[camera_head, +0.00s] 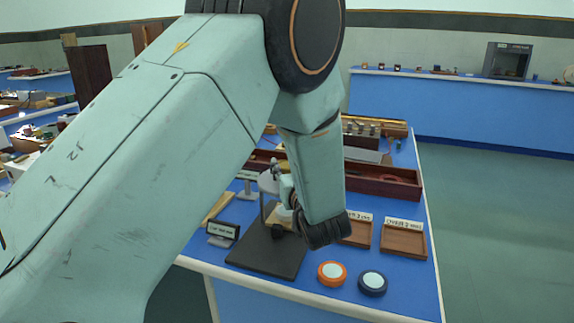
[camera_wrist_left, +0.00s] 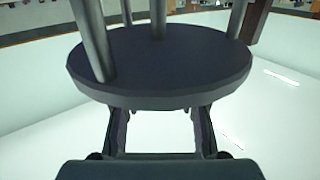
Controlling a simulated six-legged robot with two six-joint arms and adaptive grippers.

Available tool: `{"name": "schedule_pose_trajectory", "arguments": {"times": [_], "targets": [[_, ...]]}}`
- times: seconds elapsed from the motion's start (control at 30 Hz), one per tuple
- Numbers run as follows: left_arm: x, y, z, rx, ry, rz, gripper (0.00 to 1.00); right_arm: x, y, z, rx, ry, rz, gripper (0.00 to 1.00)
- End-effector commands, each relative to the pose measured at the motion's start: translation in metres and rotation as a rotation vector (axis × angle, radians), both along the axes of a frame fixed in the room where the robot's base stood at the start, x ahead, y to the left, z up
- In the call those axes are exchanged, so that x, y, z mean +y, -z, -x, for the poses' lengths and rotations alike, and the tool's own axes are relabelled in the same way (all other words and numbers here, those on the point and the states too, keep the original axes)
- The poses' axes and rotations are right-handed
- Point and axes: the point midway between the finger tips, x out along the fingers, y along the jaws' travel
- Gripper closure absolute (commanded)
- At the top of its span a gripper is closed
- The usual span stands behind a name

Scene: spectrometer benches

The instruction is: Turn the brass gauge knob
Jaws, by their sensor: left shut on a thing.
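My left arm crosses the head view from the left, and its wrist bends down over the dark mat (camera_head: 268,252). My left gripper (camera_head: 284,190) is partly hidden by the wrist, beside a grey round-topped stand (camera_head: 268,183) that appears to be the gauge. In the left wrist view, the two fingers (camera_wrist_left: 155,130) reach up to a dark round disc (camera_wrist_left: 160,65) with metal posts on it. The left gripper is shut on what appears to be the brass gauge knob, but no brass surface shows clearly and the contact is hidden. My right gripper is not in view.
An orange-rimmed disc (camera_head: 332,273) and a dark blue-rimmed disc (camera_head: 372,282) lie near the bench's front edge. Labelled wooden trays (camera_head: 403,254) stand at the right, a small sign (camera_head: 222,232) at the left. A long wooden box (camera_head: 383,180) is behind. Floor to the right is clear.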

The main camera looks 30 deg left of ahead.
Motion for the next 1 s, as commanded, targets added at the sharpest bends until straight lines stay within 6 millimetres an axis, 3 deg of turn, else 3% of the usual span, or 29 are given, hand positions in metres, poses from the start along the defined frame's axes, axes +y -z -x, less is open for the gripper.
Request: {"name": "schedule_pose_trajectory", "arguments": {"times": [0.27, 0.3, 0.57, 0.87, 1.0], "targets": [[0.0, -0.001, 0.0, -0.002, 0.0, -0.001, 0.96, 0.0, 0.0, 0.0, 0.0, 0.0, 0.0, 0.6], [0.0, -0.001, 0.0, -0.002, 0.0, -0.001, 0.62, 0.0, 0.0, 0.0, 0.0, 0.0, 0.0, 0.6], [0.0, 0.0, 0.0, -0.001, 0.0, 0.0, 0.4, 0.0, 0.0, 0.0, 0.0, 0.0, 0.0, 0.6], [0.0, -0.002, 0.0, -0.001, 0.0, 0.0, 0.4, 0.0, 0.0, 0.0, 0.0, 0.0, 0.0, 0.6], [0.0, -0.015, 0.0, -0.004, 0.0, -0.002, 0.4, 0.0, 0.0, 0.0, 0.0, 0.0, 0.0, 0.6]]}}
